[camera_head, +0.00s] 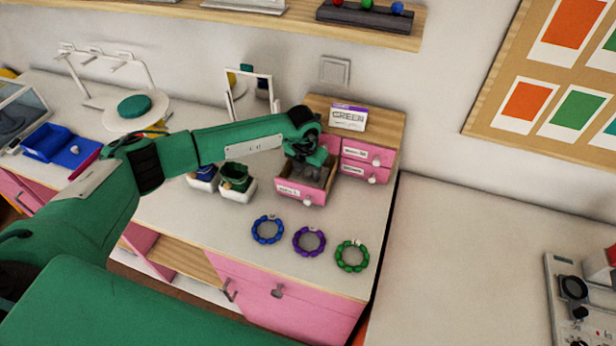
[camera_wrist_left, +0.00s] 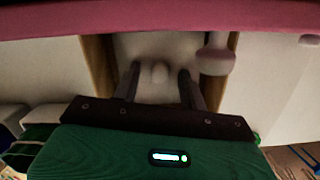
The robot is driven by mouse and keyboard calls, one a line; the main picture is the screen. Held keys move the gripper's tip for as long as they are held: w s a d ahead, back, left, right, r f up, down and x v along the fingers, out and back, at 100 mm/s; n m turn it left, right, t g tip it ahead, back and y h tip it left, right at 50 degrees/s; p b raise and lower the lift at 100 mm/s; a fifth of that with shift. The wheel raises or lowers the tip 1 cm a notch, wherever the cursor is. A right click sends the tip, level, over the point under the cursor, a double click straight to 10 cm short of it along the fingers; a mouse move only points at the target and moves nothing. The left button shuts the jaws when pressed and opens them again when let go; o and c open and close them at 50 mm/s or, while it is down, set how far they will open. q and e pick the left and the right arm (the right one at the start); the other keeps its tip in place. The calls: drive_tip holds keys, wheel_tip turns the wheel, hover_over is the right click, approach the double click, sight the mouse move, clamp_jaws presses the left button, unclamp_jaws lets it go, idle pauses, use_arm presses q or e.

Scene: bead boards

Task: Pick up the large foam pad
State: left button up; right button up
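My left gripper (camera_head: 303,172) points down into the open pink-fronted drawer (camera_head: 291,192) of the small wooden cabinet. In the left wrist view its two dark fingers (camera_wrist_left: 160,85) are apart inside the drawer. A small pale rounded lump (camera_wrist_left: 158,72) shows between the fingers, with gaps at both sides. I cannot tell whether this lump is part of the large foam pad. No foam pad can be clearly made out in the head view, where the gripper covers much of the drawer's inside. My right gripper is not in view.
Blue (camera_head: 267,229), purple (camera_head: 309,241) and green (camera_head: 352,256) bead rings lie in front. Small pots (camera_head: 237,184) stand left of the drawer.

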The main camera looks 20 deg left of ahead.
use_arm(q)
clamp_jaws()
drive_tip(key=shift+r, duration=0.1)
